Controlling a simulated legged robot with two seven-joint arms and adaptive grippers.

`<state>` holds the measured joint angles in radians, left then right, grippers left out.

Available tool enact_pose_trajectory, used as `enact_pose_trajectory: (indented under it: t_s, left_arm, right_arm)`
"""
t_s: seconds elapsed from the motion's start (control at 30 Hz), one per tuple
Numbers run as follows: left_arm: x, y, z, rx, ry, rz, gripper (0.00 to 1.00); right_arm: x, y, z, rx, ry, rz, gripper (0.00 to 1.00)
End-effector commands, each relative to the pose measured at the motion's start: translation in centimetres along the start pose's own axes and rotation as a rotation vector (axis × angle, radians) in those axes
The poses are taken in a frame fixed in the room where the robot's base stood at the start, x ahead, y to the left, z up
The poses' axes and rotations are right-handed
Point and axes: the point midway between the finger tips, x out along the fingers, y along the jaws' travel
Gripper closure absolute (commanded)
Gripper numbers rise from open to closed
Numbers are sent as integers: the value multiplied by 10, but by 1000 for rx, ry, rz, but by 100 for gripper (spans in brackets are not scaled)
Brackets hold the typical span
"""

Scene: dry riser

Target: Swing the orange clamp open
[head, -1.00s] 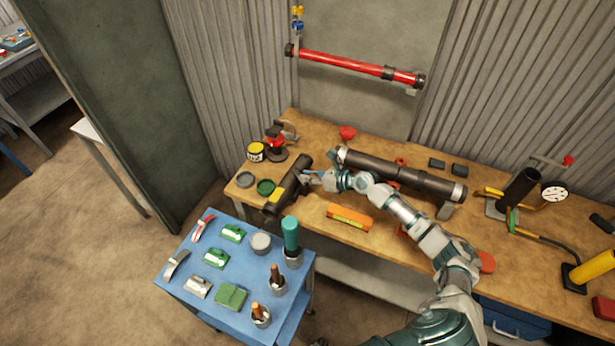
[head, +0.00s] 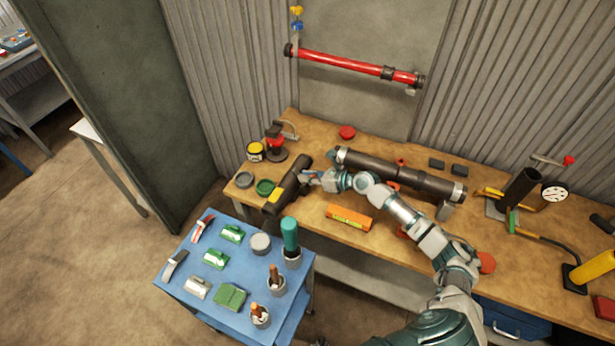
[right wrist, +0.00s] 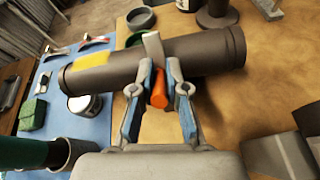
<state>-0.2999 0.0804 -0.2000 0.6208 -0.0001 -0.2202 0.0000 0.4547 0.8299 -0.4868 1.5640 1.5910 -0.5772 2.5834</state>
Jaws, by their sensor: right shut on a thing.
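The orange clamp (right wrist: 159,92) shows in the right wrist view as a short orange piece between my fingers, beside a dark pipe (right wrist: 195,57). A pale grey upright piece (right wrist: 153,47) stands just beyond it against the pipe; I cannot tell if it belongs to the clamp. My right gripper (right wrist: 160,75) is shut on the orange piece. In the head view my right gripper (head: 312,178) is at the right side of the dark pipe (head: 292,180), which lies on the bench. The clamp is too small and hidden to make out there. My left gripper is not in view.
A longer dark pipe (head: 415,178) lies to the right, behind my right arm. An orange level (head: 349,218) lies near the bench's front. A blue cart (head: 190,265) with tools stands front left. A red pipe (head: 340,64) is on the back wall.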

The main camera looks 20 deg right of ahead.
Motion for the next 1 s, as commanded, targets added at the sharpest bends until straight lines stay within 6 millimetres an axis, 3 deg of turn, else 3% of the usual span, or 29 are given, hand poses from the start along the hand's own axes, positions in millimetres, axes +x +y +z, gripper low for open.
enact_pose_trajectory:
  t_s: [0.07,0.1,0.17,0.2,0.57,0.67,1.0]
  left_arm:
    - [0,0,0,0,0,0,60]
    - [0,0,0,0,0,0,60]
    - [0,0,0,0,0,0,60]
    - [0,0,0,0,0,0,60]
    - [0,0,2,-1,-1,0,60]
    - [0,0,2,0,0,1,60]
    - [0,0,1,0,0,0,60]
  right_arm:
    - [2,1,-10,4,19,4,100]
    - [2,1,-10,4,19,4,79]
    - [2,1,-10,4,18,4,64]
    - [2,1,-9,4,17,4,61]
    - [-6,0,-4,1,7,0,61]
    - [-20,0,-5,1,9,-1,61]
    - [-94,-2,-8,3,16,2,61]
